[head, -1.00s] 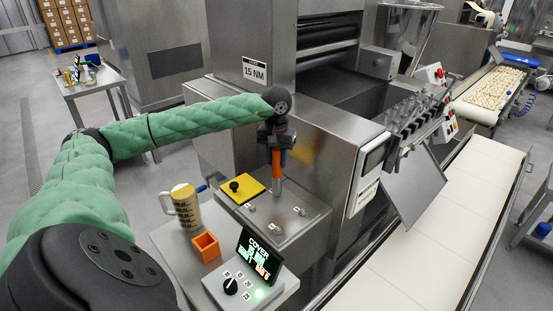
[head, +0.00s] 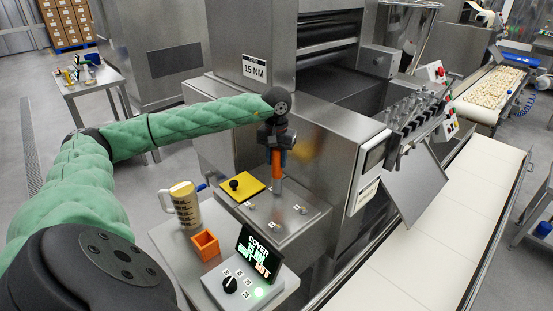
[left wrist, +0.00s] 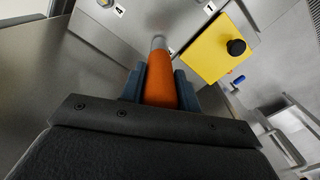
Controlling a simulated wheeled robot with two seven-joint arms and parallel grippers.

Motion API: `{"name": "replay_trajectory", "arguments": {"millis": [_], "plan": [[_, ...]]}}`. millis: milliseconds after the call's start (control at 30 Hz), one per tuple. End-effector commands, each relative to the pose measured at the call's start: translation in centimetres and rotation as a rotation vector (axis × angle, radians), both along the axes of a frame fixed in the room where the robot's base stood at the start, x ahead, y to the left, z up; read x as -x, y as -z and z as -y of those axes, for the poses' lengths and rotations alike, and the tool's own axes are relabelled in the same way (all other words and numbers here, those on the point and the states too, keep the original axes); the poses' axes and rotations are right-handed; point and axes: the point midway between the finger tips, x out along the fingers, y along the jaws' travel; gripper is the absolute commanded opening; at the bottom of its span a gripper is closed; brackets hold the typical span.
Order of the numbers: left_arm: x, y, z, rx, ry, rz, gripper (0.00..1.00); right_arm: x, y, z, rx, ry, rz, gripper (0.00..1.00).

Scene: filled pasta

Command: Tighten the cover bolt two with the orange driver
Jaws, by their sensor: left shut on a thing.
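My left gripper (head: 276,138) is shut on the orange driver (head: 277,158), which stands upright, its silver shaft pointing down to the steel cover (head: 288,228). The left wrist view shows the orange handle (left wrist: 160,85) between the two blue-grey fingers. The driver's tip meets the back part of the cover; the bolt under it is hidden, and I cannot read its number. Other bolts with small number labels show at the cover's left (head: 250,206), front (head: 275,226) and right (head: 299,209). My right gripper is not in view.
A yellow plate with a black knob (head: 241,186) lies left of the driver. A beige mug (head: 185,206), an orange open box (head: 205,245) and a dial box with a lit "COVER" display (head: 258,254) stand in front. A "15 NM" sign (head: 255,69) is on the machine behind.

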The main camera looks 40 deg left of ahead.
Motion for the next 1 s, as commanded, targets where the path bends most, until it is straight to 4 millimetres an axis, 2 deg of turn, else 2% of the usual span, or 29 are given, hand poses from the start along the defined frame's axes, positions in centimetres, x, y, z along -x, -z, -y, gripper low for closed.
{"name": "replay_trajectory", "arguments": {"millis": [1000], "plan": [[-0.01,0.62,0.0,0.0,0.0,0.001,0.03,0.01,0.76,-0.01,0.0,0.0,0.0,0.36]]}}
